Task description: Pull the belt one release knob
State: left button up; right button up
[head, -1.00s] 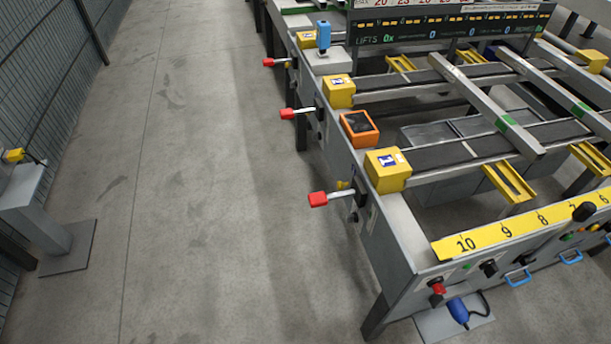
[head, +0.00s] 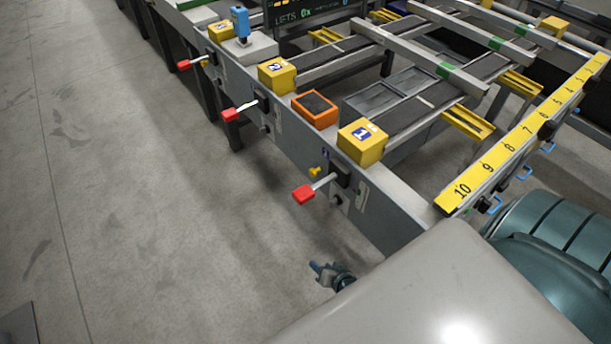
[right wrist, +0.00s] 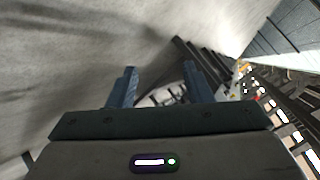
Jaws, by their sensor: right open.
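The belt one yellow end box (head: 362,143), marked 1, sits on the near corner of the table's left side. Below it on the side panel are a lever with a red grip (head: 303,194), a small yellow knob (head: 314,171) and a dark round knob (head: 337,199). I cannot tell from labels which is the release knob. My right gripper (head: 322,272) is low in front of the side panel, below these parts and apart from them. In the right wrist view its two fingers (right wrist: 159,84) are spread with nothing between them. My left gripper is out of view.
Boxes marked 2 (head: 277,73) and similar red levers (head: 231,114) line the same side farther back. An orange-framed screen (head: 315,109) sits between boxes 1 and 2. A yellow numbered strip (head: 500,150) runs along the near edge.

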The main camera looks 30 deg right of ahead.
jog(key=w+d+r+m+t+h+b, duration=0.1)
jog(key=w+d+r+m+t+b, duration=0.1)
jog(key=w+r+m+t, duration=0.45)
jog(key=m+h+b, duration=0.1)
jog(key=m+h, duration=0.4)
jog(key=m, duration=0.2)
send_near(314, 176)
jog(key=x, duration=1)
jog(key=shift+w+f, duration=0.1)
jog(key=shift+w, duration=0.05)
jog(key=shift+w+d, duration=0.2)
jog(key=shift+w, duration=0.35)
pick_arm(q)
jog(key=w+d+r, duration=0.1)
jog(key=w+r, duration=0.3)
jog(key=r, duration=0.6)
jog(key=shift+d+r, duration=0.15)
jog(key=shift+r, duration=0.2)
